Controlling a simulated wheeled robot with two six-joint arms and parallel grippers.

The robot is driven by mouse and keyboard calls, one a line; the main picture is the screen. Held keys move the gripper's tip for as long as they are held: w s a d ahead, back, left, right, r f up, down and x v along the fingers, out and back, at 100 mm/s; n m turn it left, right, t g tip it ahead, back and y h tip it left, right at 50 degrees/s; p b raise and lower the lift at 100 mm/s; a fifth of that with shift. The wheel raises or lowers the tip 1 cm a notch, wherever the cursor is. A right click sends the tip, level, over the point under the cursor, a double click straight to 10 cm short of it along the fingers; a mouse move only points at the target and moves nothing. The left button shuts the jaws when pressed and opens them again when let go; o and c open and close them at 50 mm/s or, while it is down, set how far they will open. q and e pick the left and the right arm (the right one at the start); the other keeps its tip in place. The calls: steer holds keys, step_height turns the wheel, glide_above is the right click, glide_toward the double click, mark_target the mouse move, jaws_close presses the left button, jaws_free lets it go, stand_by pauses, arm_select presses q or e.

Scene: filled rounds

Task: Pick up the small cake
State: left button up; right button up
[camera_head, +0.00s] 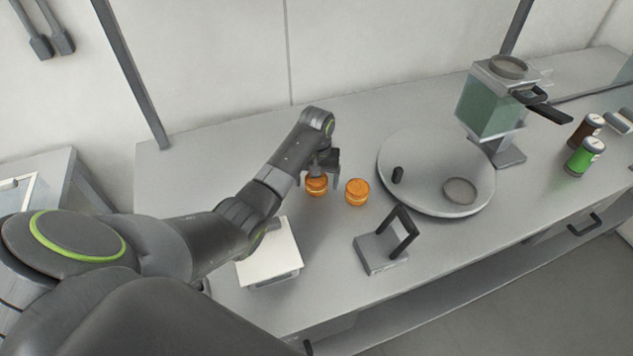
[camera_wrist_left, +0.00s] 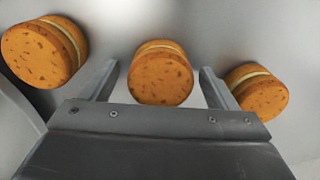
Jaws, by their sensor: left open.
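Small round orange cakes with a pale filling band lie on the grey table. In the head view one cake (camera_head: 316,185) is at my left gripper (camera_head: 322,178), partly covered by its fingers, and another cake (camera_head: 357,191) stands just to the right. The left wrist view shows three: a middle cake (camera_wrist_left: 160,76) between the two open fingers, a left cake (camera_wrist_left: 38,54) and a right cake (camera_wrist_left: 258,93) outside them. The gripper is open, with a gap visible on both sides of the middle cake. The third cake is hidden in the head view. My right gripper is not in view.
A white square board (camera_head: 270,255) lies under my left arm. A grey stand with a black frame (camera_head: 382,250) is at the front. A large round plate (camera_head: 425,165) lies to the right, with a green-tinted dispenser (camera_head: 488,105) and jars (camera_head: 582,158) beyond it.

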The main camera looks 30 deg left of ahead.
arm_select(q)
steer(key=c, duration=0.8)
steer(key=shift+o, duration=0.2)
steer(key=shift+r, duration=0.25)
step_height(320, 180, up, 6)
steer(key=shift+w+r+b, duration=0.1)
steer(key=shift+b, duration=0.65)
step_height(320, 180, up, 3)
steer(key=shift+f+p, duration=0.15)
steer(key=shift+p, duration=0.6)
steer(key=shift+r, duration=0.4)
